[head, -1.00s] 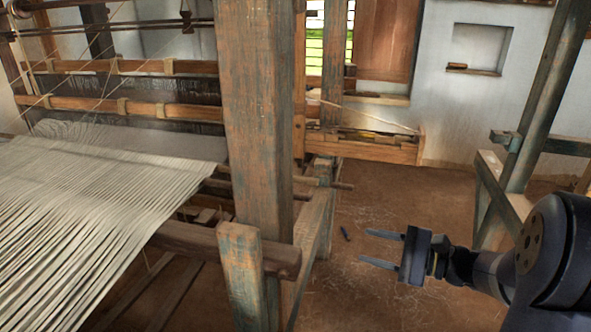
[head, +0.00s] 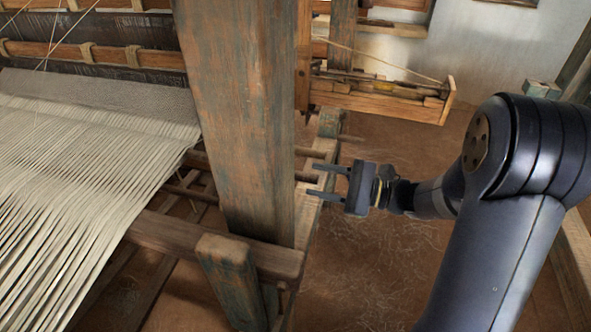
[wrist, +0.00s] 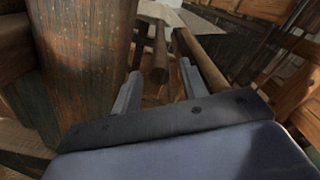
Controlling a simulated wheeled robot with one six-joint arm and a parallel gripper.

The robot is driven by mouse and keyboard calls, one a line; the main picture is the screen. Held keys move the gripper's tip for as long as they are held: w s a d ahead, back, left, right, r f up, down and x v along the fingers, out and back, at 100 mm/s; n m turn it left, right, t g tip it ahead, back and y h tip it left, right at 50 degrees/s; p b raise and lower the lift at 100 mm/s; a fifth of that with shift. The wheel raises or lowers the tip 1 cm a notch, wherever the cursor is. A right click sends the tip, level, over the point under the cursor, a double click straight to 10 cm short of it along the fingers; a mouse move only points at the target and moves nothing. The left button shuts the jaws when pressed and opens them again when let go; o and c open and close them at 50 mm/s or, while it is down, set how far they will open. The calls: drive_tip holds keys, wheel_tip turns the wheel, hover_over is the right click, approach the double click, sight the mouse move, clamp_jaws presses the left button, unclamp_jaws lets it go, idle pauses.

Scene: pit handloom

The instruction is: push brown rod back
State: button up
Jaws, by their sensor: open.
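A round brown rod (wrist: 160,62) points its end at me between my two fingers in the wrist view. In the head view, a brown rod end (head: 306,177) sticks out to the right of the big post, just left of my fingertips. My gripper (head: 311,181) is open and empty, pointing left at the loom's side; it also shows in the wrist view (wrist: 160,72). I cannot tell whether it touches the rod. The rod's far part is hidden behind the post in the head view.
A thick worn post (head: 238,120) stands left of my gripper. A second rod (head: 310,153) protrudes just behind. White warp threads (head: 90,180) spread at the left. A wooden box end (head: 380,97) juts out behind. The earth floor (head: 385,270) is clear in front.

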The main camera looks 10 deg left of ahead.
drive_tip(key=a, duration=0.4)
drive_tip(key=a+p, duration=0.1)
drive_tip(key=a, duration=0.1)
drive_tip(key=shift+w, duration=0.4)
drive_tip(key=shift+c, duration=0.4)
clamp_jaws()
